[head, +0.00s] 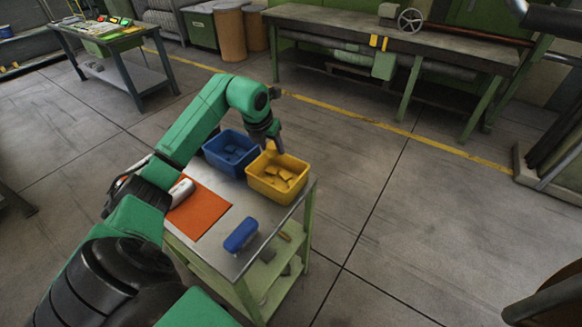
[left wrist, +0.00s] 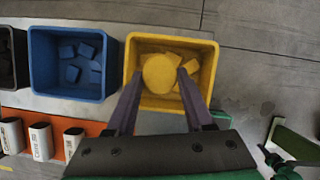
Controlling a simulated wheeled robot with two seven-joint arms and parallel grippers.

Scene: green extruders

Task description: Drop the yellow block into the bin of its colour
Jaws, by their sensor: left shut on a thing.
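My left gripper (head: 273,142) is shut on the yellow block (left wrist: 160,73), a rounded piece between its two fingertips (left wrist: 158,82). It holds the block over the yellow bin (head: 268,190), near the bin's far side in the head view. In the left wrist view the block shows inside the outline of the yellow bin (left wrist: 211,70). Several yellow pieces lie on the bin floor. The gripper partly hides the block in the head view, and its height above the bin floor is hard to tell. My right gripper is not in view.
A blue bin (head: 213,158) with blue pieces stands beside the yellow one. A black bin (left wrist: 10,60) shows at the left wrist view's edge. An orange mat (head: 202,212) bears white items (left wrist: 40,140). A blue object (head: 241,235) lies near the table's front edge.

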